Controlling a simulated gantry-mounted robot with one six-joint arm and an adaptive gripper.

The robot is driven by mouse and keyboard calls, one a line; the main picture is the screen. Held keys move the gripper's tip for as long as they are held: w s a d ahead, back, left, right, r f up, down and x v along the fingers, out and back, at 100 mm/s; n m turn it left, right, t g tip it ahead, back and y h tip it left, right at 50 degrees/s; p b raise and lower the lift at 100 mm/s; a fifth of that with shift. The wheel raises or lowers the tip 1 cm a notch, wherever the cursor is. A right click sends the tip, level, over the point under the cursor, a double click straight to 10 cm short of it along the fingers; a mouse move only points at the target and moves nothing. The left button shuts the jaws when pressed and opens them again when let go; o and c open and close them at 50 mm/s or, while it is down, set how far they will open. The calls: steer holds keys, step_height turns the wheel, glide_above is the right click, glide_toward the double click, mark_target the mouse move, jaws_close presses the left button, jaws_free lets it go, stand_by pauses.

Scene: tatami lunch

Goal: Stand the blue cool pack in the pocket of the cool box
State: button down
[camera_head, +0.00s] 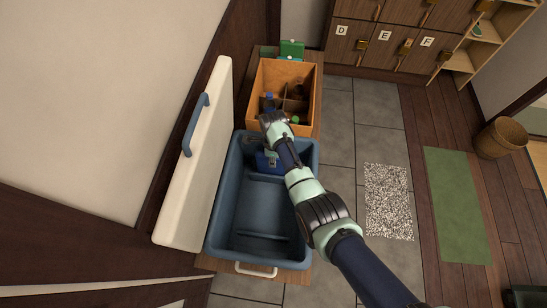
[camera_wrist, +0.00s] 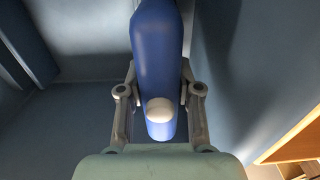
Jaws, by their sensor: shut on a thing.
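The blue cool pack (camera_wrist: 158,45), with a white cap, is between the two fingers of my gripper (camera_wrist: 158,78) in the wrist view. My gripper is shut on it. In the head view the pack (camera_head: 263,161) shows as a small blue patch below my gripper (camera_head: 270,150), at the far end of the cool box (camera_head: 212,225). The cool box is a blue open tub with its white lid (camera_head: 200,165) raised on the left. A ridge crosses the inside of the box near the pack. I cannot tell whether the pack touches the box floor.
A wooden crate (camera_head: 316,97) with dividers and bottles stands just beyond the cool box, close to my wrist. A green object (camera_head: 291,48) is behind it. The near part of the box is empty. Tiled floor lies to the right.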

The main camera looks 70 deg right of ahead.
steer(key=shift+f, duration=0.35)
steer(key=c, duration=0.7)
jaws_free()
steer(key=o, duration=0.6)
steer(key=shift+a+f, duration=0.1)
steer(key=shift+a, duration=0.1)
steer(key=shift+c, duration=0.2)
steer(key=shift+d, duration=0.15)
steer(key=shift+c, duration=0.5)
